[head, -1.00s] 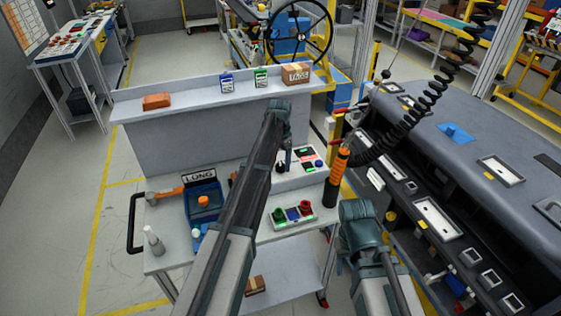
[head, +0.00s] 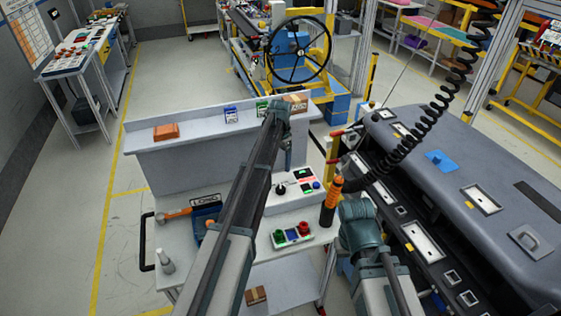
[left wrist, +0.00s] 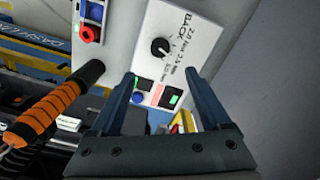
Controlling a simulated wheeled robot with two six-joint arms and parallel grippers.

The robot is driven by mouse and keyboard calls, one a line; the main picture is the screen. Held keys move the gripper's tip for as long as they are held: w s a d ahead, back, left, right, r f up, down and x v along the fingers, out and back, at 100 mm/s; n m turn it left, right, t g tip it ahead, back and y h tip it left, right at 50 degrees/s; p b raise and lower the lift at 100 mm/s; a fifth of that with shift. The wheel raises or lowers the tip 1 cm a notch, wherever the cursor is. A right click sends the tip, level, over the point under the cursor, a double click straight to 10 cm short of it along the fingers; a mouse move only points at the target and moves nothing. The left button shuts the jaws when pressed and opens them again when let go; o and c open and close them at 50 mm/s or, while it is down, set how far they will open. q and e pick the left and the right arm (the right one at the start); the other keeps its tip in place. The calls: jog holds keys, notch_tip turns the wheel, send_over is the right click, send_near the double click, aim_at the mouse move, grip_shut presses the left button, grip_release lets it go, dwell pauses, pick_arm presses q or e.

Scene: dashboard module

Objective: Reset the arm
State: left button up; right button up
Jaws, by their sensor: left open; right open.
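My left arm reaches over the white cart (head: 290,272). My left gripper (head: 287,162) hangs near the cart's back panel, partly hidden by its own wrist. In the left wrist view, my left gripper (left wrist: 157,85) is open, with nothing between its fingers. Beyond the fingers is a white control box (left wrist: 182,35) with a black knob, lit displays and a blue button. The control box (head: 297,186) also shows in the head view. My right arm (head: 370,245) is folded low at the right, beside the cart. Its gripper is hidden.
An orange-and-black handled tool (head: 330,200) hangs on a coiled cable close to my right arm. The grey dashboard module (head: 455,165) fills the right side. Floor at left is clear.

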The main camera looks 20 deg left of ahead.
dwell(0.4)
pick_arm(q)
jog(key=s+d+f+b, duration=0.3)
jog(key=s+d, duration=0.2)
jog(key=s, duration=0.7)
jog(key=s+d+f+n+b, duration=0.1)
jog(key=s+d+f+b, duration=0.2)
jog(key=s, duration=0.9)
jog(key=s+d+f+n+y+b, duration=0.1)
jog(key=s+d+f+b, duration=0.3)
jog(key=s+d, duration=0.5)
jog(key=s, duration=0.3)
jog(key=shift+s, duration=0.4)
